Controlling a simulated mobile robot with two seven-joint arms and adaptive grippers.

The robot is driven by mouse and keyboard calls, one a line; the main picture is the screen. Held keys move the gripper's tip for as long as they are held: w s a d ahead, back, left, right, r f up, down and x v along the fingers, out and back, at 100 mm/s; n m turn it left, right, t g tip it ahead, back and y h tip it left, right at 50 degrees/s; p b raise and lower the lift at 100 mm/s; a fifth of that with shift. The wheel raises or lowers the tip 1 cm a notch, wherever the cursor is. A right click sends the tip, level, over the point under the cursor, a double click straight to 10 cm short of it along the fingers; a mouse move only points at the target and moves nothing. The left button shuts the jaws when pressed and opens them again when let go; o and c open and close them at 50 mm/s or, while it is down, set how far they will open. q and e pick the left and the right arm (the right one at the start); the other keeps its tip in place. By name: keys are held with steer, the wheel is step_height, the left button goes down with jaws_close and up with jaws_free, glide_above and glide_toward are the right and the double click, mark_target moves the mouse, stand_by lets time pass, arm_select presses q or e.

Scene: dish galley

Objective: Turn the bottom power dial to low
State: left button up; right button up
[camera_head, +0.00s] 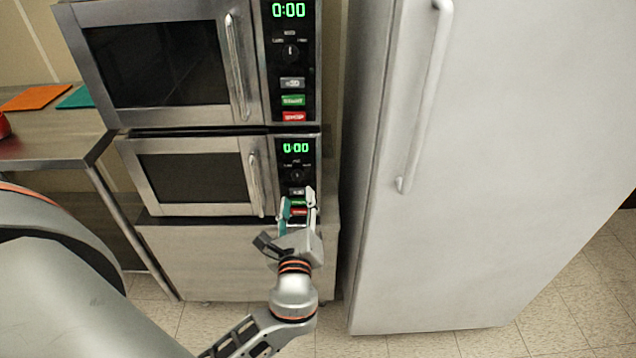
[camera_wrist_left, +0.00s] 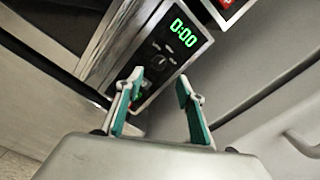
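Two stacked microwaves stand on a steel cabinet. The bottom microwave (camera_head: 190,178) has a black control panel with a green 0:00 display. Its power dial (camera_head: 296,175) is a small dark knob below the display, and it also shows in the left wrist view (camera_wrist_left: 159,60). The dial's setting is too small to read. My left gripper (camera_head: 299,194) is open and empty just below the dial, in front of the lower buttons. In the left wrist view its teal-padded fingers (camera_wrist_left: 157,84) are spread apart, pointing toward the panel. My right gripper is not in view.
The top microwave (camera_head: 160,58) has its own dial (camera_head: 290,52) and buttons. The bottom door handle (camera_head: 255,184) is left of my gripper. A white refrigerator (camera_head: 480,170) stands close on the right. A steel counter (camera_head: 55,140) is at the left.

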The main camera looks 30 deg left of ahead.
mark_target(297, 178)
arm_select(q)
steer(key=x, duration=0.7)
steer(key=shift+w+a, duration=0.15)
steer(key=shift+a, duration=0.05)
jaws_close()
